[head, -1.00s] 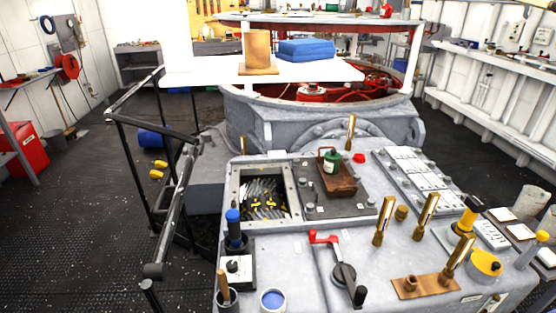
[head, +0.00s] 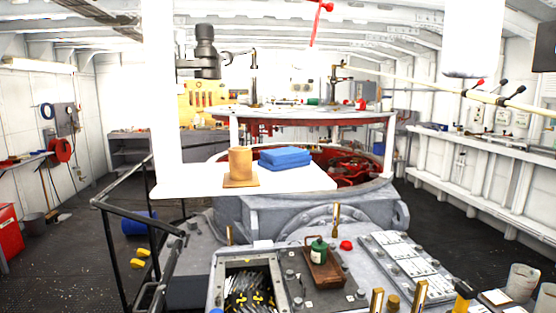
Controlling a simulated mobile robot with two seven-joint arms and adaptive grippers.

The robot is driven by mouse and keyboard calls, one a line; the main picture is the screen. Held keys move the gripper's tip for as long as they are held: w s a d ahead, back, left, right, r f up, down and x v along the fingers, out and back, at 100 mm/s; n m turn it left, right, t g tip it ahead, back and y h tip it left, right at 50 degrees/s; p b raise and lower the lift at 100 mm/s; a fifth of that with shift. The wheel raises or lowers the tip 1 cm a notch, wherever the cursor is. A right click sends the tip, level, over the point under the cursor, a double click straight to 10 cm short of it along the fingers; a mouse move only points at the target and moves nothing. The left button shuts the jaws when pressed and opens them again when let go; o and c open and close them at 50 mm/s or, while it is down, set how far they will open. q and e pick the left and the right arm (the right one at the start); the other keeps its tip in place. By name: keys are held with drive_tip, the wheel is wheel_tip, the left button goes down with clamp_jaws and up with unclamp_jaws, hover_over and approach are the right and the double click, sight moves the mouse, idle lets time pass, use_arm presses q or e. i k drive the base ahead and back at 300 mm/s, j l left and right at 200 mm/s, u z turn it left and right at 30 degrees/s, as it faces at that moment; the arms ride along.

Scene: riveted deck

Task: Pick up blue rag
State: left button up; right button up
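The blue rag (head: 285,157) is a folded, flat stack. It lies on a white flat surface (head: 205,190), just right of a tan cylindrical holder (head: 240,163). A small gap may separate the two; I cannot tell for sure. The rag's top and front are unobstructed.
Below the rag stands a grey console with a green-topped bottle in a brown tray (head: 324,268) and an open bin (head: 250,285). A black railing (head: 140,215) runs at the left. A white column (head: 160,95) rises at the surface's left end.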

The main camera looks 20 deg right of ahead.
sight(281, 159)
drive_tip(key=k+l+u, duration=0.6)
drive_tip(key=k+l, duration=0.15)
drive_tip(key=l, duration=0.1)
